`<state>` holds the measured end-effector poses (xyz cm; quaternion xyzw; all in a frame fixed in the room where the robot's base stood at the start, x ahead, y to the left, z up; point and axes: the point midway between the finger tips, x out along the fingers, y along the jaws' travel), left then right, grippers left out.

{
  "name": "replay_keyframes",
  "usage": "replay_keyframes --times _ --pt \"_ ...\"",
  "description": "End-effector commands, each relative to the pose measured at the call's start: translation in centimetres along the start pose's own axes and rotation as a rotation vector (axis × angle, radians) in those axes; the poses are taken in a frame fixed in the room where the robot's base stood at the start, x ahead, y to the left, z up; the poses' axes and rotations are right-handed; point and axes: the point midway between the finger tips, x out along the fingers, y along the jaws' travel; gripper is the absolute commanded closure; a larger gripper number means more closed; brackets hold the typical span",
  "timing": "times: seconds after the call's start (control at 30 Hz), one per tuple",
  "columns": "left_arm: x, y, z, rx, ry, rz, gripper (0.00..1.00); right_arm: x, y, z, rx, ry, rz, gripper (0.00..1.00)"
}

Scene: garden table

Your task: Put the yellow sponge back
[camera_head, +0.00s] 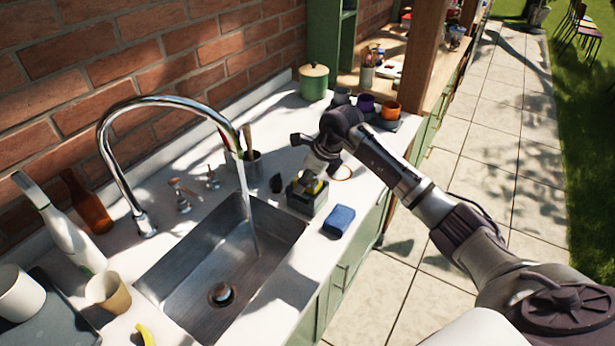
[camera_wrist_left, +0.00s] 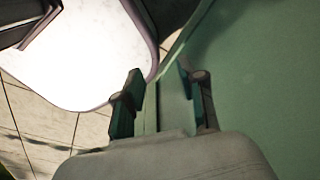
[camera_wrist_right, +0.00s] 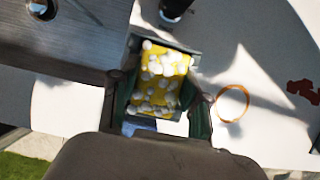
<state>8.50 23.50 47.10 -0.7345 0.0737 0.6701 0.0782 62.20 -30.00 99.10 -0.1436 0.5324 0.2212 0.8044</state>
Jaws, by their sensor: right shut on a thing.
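The yellow sponge (camera_wrist_right: 160,85), spotted with white foam, lies between the fingers of my right gripper (camera_wrist_right: 163,100) in the right wrist view. In the head view my right gripper (camera_head: 318,177) points down over a dark grey holder (camera_head: 303,204) at the sink's right end. A little of the yellow sponge (camera_head: 316,187) shows there, at the holder's opening. I cannot tell how deep it sits. My right gripper is shut on it. My left gripper (camera_wrist_left: 165,92) shows only in the left wrist view, fingers apart and empty, by a green surface.
A blue sponge (camera_head: 339,221) lies just in front of the holder. The sink (camera_head: 190,265) with running water is to its left. A small dark object (camera_head: 276,184), a brush cup (camera_head: 251,163) and an orange ring (camera_wrist_right: 233,103) are close by. Cups (camera_head: 389,110) stand behind the arm.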

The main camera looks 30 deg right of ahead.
Motion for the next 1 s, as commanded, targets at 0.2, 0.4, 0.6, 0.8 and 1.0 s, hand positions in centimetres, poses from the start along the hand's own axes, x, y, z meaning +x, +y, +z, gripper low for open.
replay_keyframes --times 0.2,0.4,0.6,0.8,1.0 --pt "0.5 0.0 0.0 0.0 0.0 0.0 0.6 0.4 0.0 -0.2 0.0 0.0 0.0 0.72" --pt "0.3 0.0 0.0 0.0 0.0 0.0 0.6 0.2 0.0 -0.1 0.0 0.0 0.0 0.29" --pt "0.3 0.0 0.0 0.0 0.0 0.0 0.6 0.2 0.0 -0.1 0.0 0.0 0.001 0.29" --pt "0.2 0.0 0.0 0.0 0.0 0.0 0.6 -0.6 -0.1 0.0 -0.001 -0.001 -0.001 0.29" --pt "1.2 0.0 0.1 0.0 0.001 0.0 0.6 -4.2 -0.2 0.0 -0.001 -0.003 -0.005 0.29"
